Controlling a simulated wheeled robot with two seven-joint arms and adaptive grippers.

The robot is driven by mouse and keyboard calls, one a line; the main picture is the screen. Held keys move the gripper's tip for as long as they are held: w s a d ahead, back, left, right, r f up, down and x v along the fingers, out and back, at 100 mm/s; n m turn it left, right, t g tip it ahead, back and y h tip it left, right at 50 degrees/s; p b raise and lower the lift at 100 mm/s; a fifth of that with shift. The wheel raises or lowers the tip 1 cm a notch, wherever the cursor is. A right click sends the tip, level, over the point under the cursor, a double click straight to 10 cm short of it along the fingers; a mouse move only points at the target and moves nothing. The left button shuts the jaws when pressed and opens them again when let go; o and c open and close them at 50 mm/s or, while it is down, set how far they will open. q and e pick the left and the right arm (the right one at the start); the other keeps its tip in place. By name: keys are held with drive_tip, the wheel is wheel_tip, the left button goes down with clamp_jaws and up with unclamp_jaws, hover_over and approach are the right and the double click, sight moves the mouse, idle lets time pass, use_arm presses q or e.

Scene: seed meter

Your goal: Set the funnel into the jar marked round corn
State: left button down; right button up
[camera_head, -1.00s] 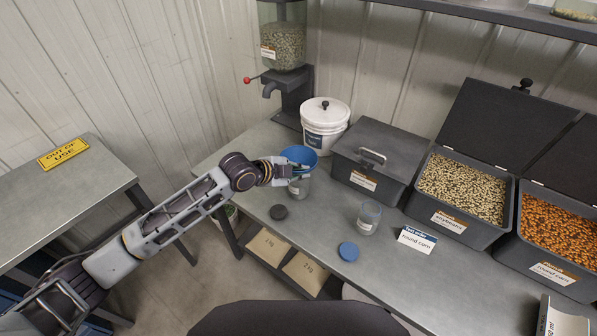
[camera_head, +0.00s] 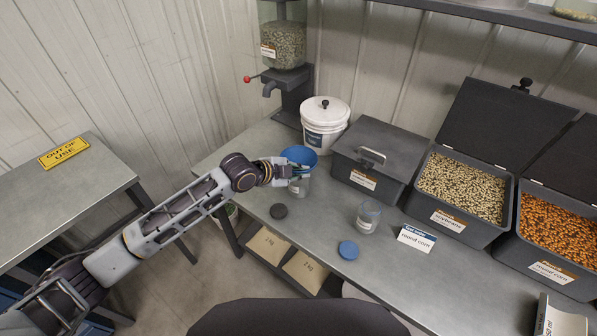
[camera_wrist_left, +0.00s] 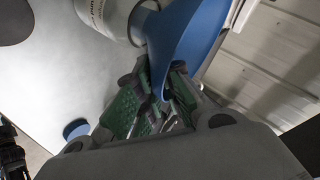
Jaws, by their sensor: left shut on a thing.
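The blue funnel (camera_head: 298,154) is over the clear jar (camera_head: 299,187) on the left part of the bench. My left gripper (camera_head: 292,170) is shut on the funnel, which also shows in the left wrist view (camera_wrist_left: 193,32). There the jar (camera_wrist_left: 112,18) lies close against the funnel, and blue shows at its mouth; how deep the spout sits is hard to tell. The jar's label is upside down there and partly cut off. A second clear jar (camera_head: 368,217) with a small label stands to the right, open. My right gripper is not in view.
A black lid (camera_head: 278,211) and a blue lid (camera_head: 348,250) lie on the bench. A white bucket (camera_head: 325,125) and a closed grey bin (camera_head: 378,150) stand behind. A round corn card (camera_head: 417,239) stands before open bins of soybeans (camera_head: 462,188) and corn (camera_head: 556,230).

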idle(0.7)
use_arm(q)
drive_tip(key=c, duration=1)
unclamp_jaws()
drive_tip(key=shift+r+p, duration=0.15)
drive_tip(key=shift+p, duration=0.15)
drive_tip(key=shift+r, duration=0.15)
drive_tip(key=shift+r+p, duration=2.2)
drive_tip(key=shift+r, duration=0.4)
drive_tip(key=shift+r, duration=0.35)
drive_tip(key=shift+r+p, duration=0.3)
drive_tip(key=shift+r, duration=0.4)
